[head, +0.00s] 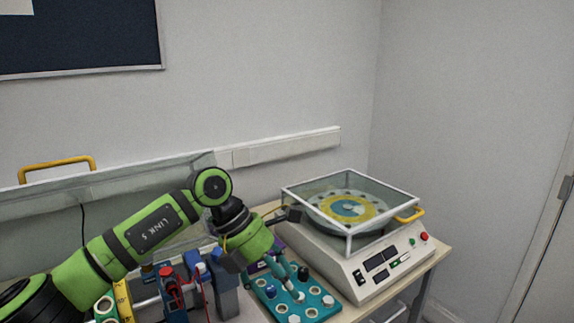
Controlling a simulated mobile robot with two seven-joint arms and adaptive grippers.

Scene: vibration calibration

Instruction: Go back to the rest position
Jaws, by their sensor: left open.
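My left arm comes in from the lower left, and my left gripper (291,283) points down over a teal block with several holes (318,304). Its fingers are open and close above the block. Small pegs or sensors with blue, black and white tops stand in or on the block; I cannot tell whether the fingers touch one. My right gripper is not in the view.
A machine (345,262) with a clear lidded cover, round yellow and teal disc and yellow handle (410,215) stands right of the block. A clear panel with a yellow handle (57,164) stands at left.

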